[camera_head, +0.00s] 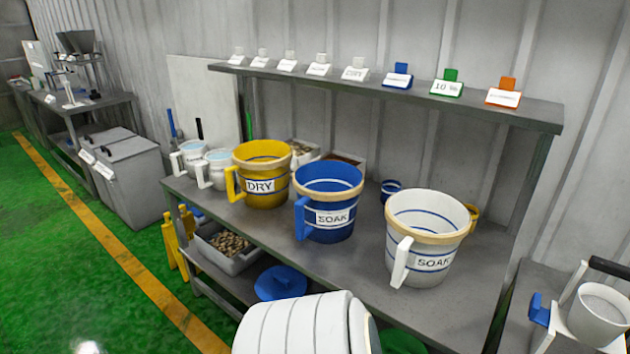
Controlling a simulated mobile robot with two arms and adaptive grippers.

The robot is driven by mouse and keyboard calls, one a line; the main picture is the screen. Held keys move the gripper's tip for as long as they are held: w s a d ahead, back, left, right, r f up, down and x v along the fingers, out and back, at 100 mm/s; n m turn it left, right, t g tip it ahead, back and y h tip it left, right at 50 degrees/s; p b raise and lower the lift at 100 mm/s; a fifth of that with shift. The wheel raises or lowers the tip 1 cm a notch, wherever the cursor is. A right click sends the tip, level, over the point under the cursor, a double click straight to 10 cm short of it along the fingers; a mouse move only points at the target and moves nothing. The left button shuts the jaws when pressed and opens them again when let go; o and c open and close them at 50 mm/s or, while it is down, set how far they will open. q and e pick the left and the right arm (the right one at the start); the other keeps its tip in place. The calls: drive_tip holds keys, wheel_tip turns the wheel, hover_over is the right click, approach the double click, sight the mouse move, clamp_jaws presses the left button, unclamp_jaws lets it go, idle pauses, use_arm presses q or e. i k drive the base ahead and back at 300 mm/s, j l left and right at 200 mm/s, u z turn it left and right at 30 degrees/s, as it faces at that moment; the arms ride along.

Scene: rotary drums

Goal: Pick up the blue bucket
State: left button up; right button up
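The blue bucket (348,197) stands upright on the grey metal table. It has a tan rim, a white label reading SOAK on its front and a blue handle on its left side. It looks empty inside, with blue walls. A yellow bucket (268,160) labelled DRY stands close on its left. A white bucket (437,215) with blue bands, also labelled SOAK, stands on its right. Neither of my grippers is in view.
The metal table (350,265) has bare room in front of the blue bucket. White jugs (218,158) and a small blue cup (391,186) are nearby. A shelf (420,99) with label cards runs above. A blue lid (281,283) and stone tray (232,262) lie below.

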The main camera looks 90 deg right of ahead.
sight(328, 192)
drive_tip(key=z, duration=2.75)
